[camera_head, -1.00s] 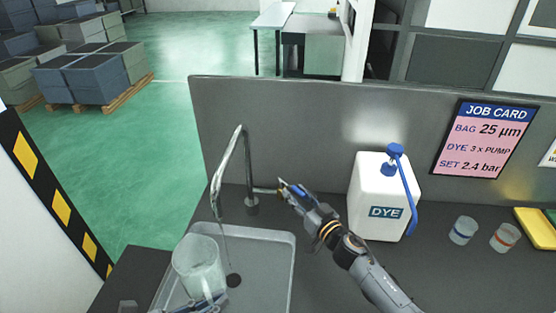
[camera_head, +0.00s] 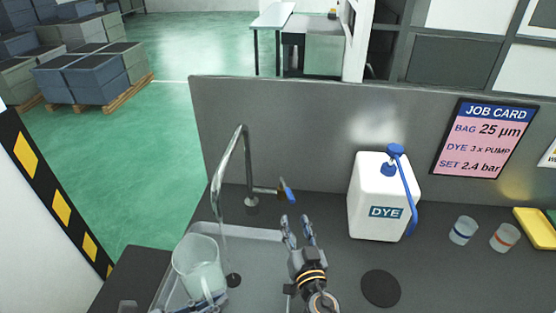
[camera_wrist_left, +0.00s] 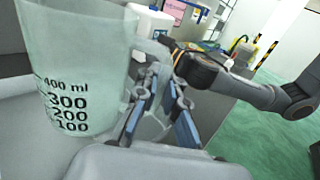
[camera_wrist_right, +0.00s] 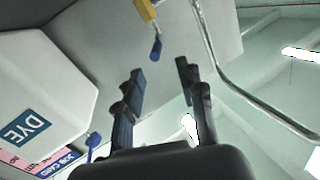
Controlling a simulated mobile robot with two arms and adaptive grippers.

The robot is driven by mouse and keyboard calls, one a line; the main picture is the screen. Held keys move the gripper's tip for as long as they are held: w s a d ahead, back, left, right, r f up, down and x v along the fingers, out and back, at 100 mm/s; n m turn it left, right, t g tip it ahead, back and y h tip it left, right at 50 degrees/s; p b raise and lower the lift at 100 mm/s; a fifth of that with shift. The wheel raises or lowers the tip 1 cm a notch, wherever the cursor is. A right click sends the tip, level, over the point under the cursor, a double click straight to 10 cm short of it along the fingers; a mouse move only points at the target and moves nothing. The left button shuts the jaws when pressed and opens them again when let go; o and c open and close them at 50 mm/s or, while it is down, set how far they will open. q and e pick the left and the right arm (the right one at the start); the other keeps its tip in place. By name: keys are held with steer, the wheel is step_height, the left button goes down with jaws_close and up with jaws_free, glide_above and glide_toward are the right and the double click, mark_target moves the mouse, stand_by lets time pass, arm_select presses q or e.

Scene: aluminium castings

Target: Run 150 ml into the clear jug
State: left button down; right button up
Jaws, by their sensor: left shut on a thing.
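The clear jug (camera_head: 196,262) is upright over the left of the sink (camera_head: 265,234). My left gripper (camera_wrist_left: 150,115) is shut on it, at its handle side. The left wrist view shows the jug's marks from 100 to 400 ml (camera_wrist_left: 68,108); I can make out no water level. The tap (camera_head: 246,150) arches over the sink. A thin stream (camera_head: 226,245) seems to fall from it to the drain, just right of the jug. Its blue lever (camera_head: 288,190) also shows in the right wrist view (camera_wrist_right: 156,49). My right gripper (camera_head: 298,228) is open and empty, apart from the lever.
A white DYE bottle (camera_head: 375,195) with a blue pump stands right of the tap. Two small cups (camera_head: 463,231) (camera_head: 504,238) and a yellow tray (camera_head: 535,228) are further right. A dark round disc (camera_head: 380,288) lies on the counter. A grey panel (camera_head: 300,125) closes the back.

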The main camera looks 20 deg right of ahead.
step_height(320, 180, up, 4)
steer(key=w+a+y, duration=0.1)
steer(key=w+a, duration=0.1)
steer(key=w+a+f+m+g+h, duration=0.15)
steer(key=w+g, duration=0.45)
steer(key=w, duration=0.7)
steer(key=s+d+r+n+g, duration=0.1)
steer(key=s+r+n+g, duration=0.3)
steer(key=r+g, duration=0.7)
steer(key=shift+s+d+r+g, duration=0.2)
steer(key=shift+s+r+g, duration=0.2)
steer(key=shift+s+g, duration=0.3)
